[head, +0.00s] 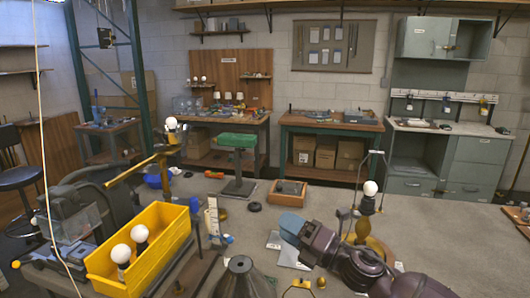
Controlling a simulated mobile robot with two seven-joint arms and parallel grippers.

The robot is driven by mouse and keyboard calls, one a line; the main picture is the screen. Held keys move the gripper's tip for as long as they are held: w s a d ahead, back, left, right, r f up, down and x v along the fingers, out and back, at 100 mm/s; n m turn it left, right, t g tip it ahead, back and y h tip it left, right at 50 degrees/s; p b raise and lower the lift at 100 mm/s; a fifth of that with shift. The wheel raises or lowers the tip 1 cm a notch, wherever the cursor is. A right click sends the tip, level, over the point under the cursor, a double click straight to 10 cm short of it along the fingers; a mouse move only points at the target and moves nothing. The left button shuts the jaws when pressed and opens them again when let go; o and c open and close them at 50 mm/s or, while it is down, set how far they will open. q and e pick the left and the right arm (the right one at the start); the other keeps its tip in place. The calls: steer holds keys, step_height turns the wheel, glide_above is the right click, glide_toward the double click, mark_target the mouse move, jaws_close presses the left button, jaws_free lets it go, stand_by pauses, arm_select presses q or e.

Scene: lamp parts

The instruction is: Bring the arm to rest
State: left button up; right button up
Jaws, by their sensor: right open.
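My right arm comes in from the lower right, its dark purple links lying low over the grey worktop. My right gripper (283,247) is at its end, open, with pale flat fingers low over the worktop and nothing seen between them. A blue block-like part (292,222) shows just above the fingers. A lamp (369,206) with a white bulb, a wire frame and a round wooden base stands upright behind the arm; the arm hides part of its base. I cannot tell whether arm and lamp touch. My left gripper is not in view.
A yellow bin (160,236) holds two white bulbs. A dark cone (240,278) stands at the front edge. A wooden tray (288,193) and a green-topped stand (238,141) are farther back. A yellow-armed lamp (140,168) stands left. The worktop (455,235) is clear at right.

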steer(key=s+d+f+m+t+h, duration=0.2)
steer(key=s+d+f+m+h, duration=0.5)
steer(key=m, duration=0.6)
steer(key=s+d+f+m+t+h, duration=0.25)
steer(key=d+f+m+h, duration=0.25)
steer(key=d+m+h, duration=0.45)
steer(key=s+d+f+m+g+h, duration=0.1)
steer(key=s+d+f+m+g, duration=0.2)
steer(key=s, duration=0.5)
steer(key=s+d+f+m+g, duration=0.1)
steer(key=s+f+m+g, duration=0.4)
steer(key=s, duration=0.4)
steer(key=s+d+f+m+g+h, duration=0.1)
steer(key=s+d+f+m+g, duration=0.1)
steer(key=s+m+g, duration=0.45)
steer(key=w+f+n+t, duration=0.2)
steer(key=w+f+t, duration=0.4)
steer(key=f+t, duration=0.4)
steer(key=shift+w+f+n+t+y, duration=0.25)
steer(key=shift+f+n+t+y, duration=0.1)
steer(key=shift+t+y, duration=0.1)
